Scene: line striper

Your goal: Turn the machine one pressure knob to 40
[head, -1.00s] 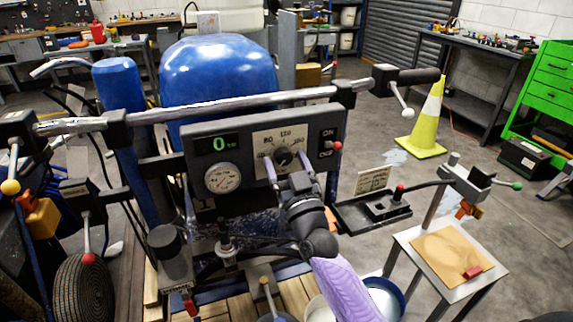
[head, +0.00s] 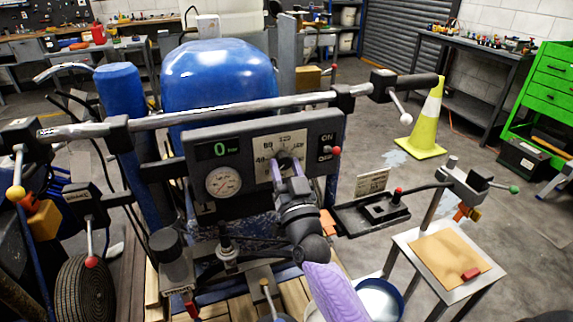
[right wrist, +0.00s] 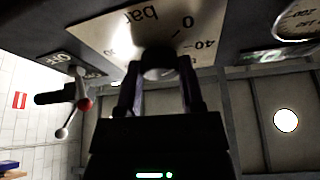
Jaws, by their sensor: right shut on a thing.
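The dark round pressure knob (head: 285,160) sits on a pale scale plate (head: 261,147) on the machine's dark control panel (head: 205,133). My right gripper (head: 287,169) is shut on the knob, with its arm reaching up from below. In the right wrist view the two fingers of the gripper (right wrist: 160,85) stand either side of the knob (right wrist: 160,64), and the plate shows 0, 40 and "bar" upside down. The knob's pointer is hidden or too dark to read. The green display (head: 219,148) reads 0. My left gripper is out of view.
A round gauge (head: 223,181) is left of the knob. An ON/OFF lever with a red tip (head: 335,150) is close on the right. A chrome handlebar (head: 230,108) crosses above the panel. A small metal stand (head: 450,265) is at right.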

